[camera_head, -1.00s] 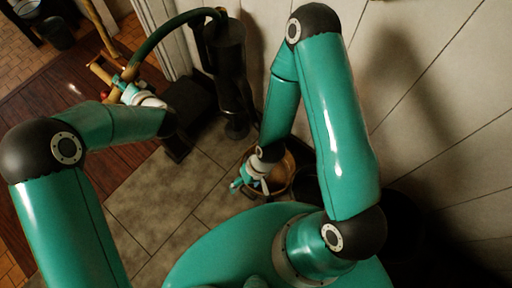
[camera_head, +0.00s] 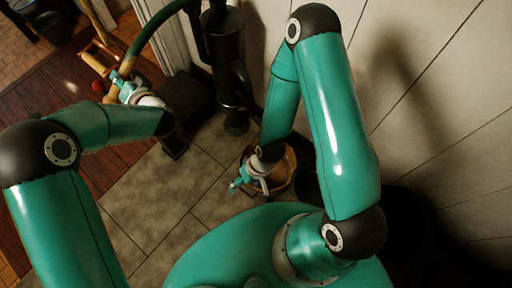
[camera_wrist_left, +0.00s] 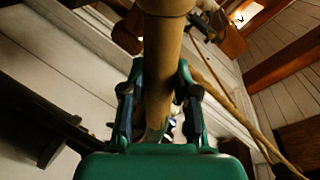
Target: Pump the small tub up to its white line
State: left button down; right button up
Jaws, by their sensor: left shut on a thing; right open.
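The dark pump (camera_head: 225,60) stands by the wall at the top of the head view. Its long curved lever (camera_head: 152,32) reaches left to a wooden grip. My left gripper (camera_head: 118,84) is shut on this grip. In the left wrist view the wooden grip (camera_wrist_left: 163,65) passes between the two fingers. The small wooden tub (camera_head: 287,172) stands on the floor right of the pump's foot, partly hidden by my right arm. My right gripper (camera_head: 238,183) is open at the tub's left side; contact cannot be told. The white line and water level cannot be made out.
A dark block (camera_head: 188,98) stands left of the pump. A pale wall (camera_head: 430,60) closes off the right side. Stone tiles (camera_head: 150,205) lie clear in front, with wooden planks (camera_head: 60,105) at the left. Dark containers (camera_head: 52,28) stand far left.

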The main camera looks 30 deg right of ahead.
pick_arm(q)
jog(key=shift+d+f+n+b, duration=0.2)
jog(key=shift+f+b, duration=0.45)
jog(key=shift+f, duration=0.3)
jog(key=shift+d+f+n+b, duration=0.1)
jog(key=shift+f+n+b, duration=0.1)
jog(key=shift+f+b, duration=0.55)
pick_arm(e)
jog(key=shift+f, duration=2)
pick_arm(q)
jog(key=shift+f, duration=0.2)
notch_tip(320, 180, down, 6)
jog(key=w+d+n+h+b, duration=0.1)
jog(key=d+n+b, duration=0.1)
jog(key=b, duration=0.6)
jog(key=shift+d+f+t, duration=0.15)
jog(key=shift+d+t, duration=0.15)
jog(key=shift+d, duration=0.15)
pick_arm(e)
notch_tip(320, 180, down, 9)
jog(key=shift+r, duration=0.1)
pick_arm(q)
jog(key=c, duration=0.5)
grip_release()
